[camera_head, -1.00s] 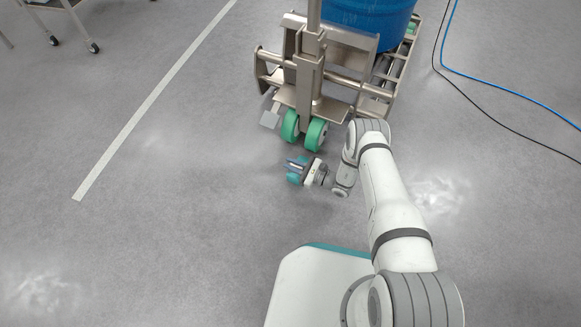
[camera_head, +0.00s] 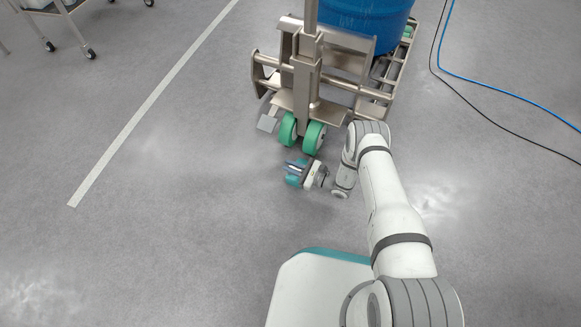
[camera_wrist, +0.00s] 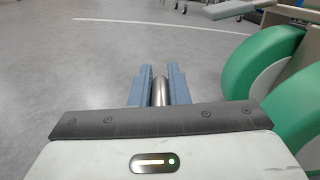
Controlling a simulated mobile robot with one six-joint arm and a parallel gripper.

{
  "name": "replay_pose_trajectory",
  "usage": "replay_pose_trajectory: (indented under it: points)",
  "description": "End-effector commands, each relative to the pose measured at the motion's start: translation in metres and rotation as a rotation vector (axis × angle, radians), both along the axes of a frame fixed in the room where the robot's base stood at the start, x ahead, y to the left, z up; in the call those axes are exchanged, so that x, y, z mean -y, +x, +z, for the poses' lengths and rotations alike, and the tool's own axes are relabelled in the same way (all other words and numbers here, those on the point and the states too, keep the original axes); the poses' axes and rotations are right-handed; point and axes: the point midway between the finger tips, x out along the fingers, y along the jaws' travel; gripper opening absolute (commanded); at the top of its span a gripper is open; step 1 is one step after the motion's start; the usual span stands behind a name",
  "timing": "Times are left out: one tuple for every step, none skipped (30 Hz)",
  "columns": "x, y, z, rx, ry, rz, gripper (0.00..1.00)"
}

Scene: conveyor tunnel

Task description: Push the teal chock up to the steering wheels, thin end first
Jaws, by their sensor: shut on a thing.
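The teal chock (camera_head: 292,181) is on the floor just in front of the steering wheels, partly hidden by my gripper (camera_head: 294,168). The two green steering wheels (camera_head: 313,137) stand side by side under the steel trolley, with a small floor gap between them and the chock. In the wrist view, my gripper (camera_wrist: 158,75) has its blue-grey fingers on either side of an upright metal post (camera_wrist: 159,92). The chock's teal body is hidden there, and I cannot tell which way its thin end points. The green wheels (camera_wrist: 266,65) fill the right of that view.
The steel trolley (camera_head: 335,92) carries a blue drum (camera_head: 365,22). A grey pedal-like plate (camera_head: 267,123) sticks out left of the wheels. Blue and black cables (camera_head: 500,92) lie to the right. Floor left of the gripper is clear up to a white line (camera_head: 150,107).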

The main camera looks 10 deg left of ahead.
Motion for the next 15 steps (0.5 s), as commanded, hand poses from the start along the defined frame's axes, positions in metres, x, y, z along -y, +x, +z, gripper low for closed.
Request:
replay_pose_trajectory:
  points:
    - [0.0005,0.0025,-0.0001,0.006,-0.001,-0.004,0.00]
    - [0.0005,0.0026,-0.0001,0.006,-0.001,-0.005,0.00]
    - [0.0006,0.0027,0.0001,0.006,-0.001,-0.005,0.00]
    - [0.0006,0.0027,0.0001,0.006,-0.002,-0.005,0.00]
    - [0.0006,0.0028,0.0001,0.006,-0.002,-0.005,0.00]
    - [0.0006,0.0028,0.0000,0.006,-0.002,-0.005,0.00]
    - [0.0006,0.0029,-0.0001,0.006,-0.002,-0.005,0.16]
    - [0.0006,0.0029,-0.0001,0.006,-0.002,-0.005,0.18]
    - [0.0006,0.0028,-0.0001,0.006,-0.002,-0.005,0.22]
    - [0.0007,0.0026,-0.0002,0.006,-0.002,-0.005,0.24]
    - [0.0006,0.0023,-0.0002,0.005,-0.002,-0.004,0.27]
    - [0.0006,0.0021,-0.0003,0.005,-0.002,-0.004,0.30]
    - [0.0005,0.0019,-0.0003,0.004,-0.002,-0.004,0.32]
    - [0.0005,0.0018,-0.0003,0.004,-0.002,-0.004,0.35]
    - [0.0005,0.0016,-0.0004,0.004,-0.002,-0.003,0.38]
